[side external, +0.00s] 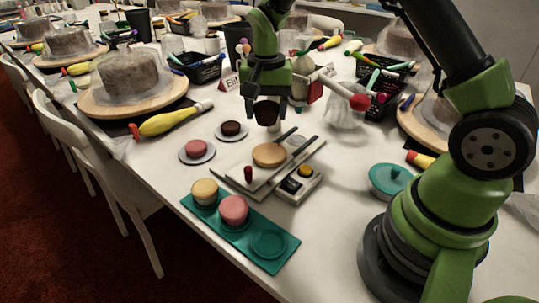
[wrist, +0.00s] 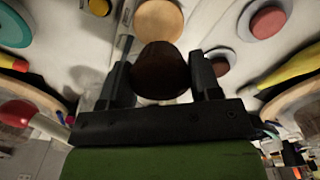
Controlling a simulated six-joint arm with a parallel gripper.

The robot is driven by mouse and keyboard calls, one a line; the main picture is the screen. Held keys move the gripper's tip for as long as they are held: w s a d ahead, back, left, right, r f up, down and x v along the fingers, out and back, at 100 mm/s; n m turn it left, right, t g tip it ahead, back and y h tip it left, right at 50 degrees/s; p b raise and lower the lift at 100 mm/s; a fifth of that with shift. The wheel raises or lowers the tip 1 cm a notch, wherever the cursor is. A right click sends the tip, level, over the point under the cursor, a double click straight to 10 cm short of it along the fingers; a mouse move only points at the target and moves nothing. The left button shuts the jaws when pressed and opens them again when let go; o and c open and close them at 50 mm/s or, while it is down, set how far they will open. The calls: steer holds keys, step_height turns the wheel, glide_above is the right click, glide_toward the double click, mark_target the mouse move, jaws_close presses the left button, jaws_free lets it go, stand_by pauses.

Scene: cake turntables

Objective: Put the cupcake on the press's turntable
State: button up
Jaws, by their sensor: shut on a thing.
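My gripper (side external: 266,104) is shut on a dark brown cupcake (side external: 266,114) and holds it in the air behind the press. In the wrist view the cupcake (wrist: 160,72) sits between the two fingers (wrist: 162,82). The press has a pale base plate (side external: 238,173), a round tan turntable (side external: 269,154) and a yellow button (side external: 305,171). The turntable is bare on top; it also shows in the wrist view (wrist: 158,19), beyond the cupcake. The cupcake is apart from the turntable.
A teal tray (side external: 212,218) in front holds a yellow cupcake (side external: 204,191) and a pink one (side external: 233,209); its right recess is empty. Small plates with a pink cake (side external: 197,147) and a dark cake (side external: 232,128) lie left. A teal lidded pot (side external: 390,178) stands right.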

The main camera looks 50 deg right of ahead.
glide_above(269, 155)
step_height(269, 155, down, 5)
steer(key=shift+d+r, duration=0.1)
steer(key=shift+r, duration=0.1)
steer(key=shift+f, duration=2.6)
steer(key=o, duration=0.9)
steer(key=shift+f, duration=0.1)
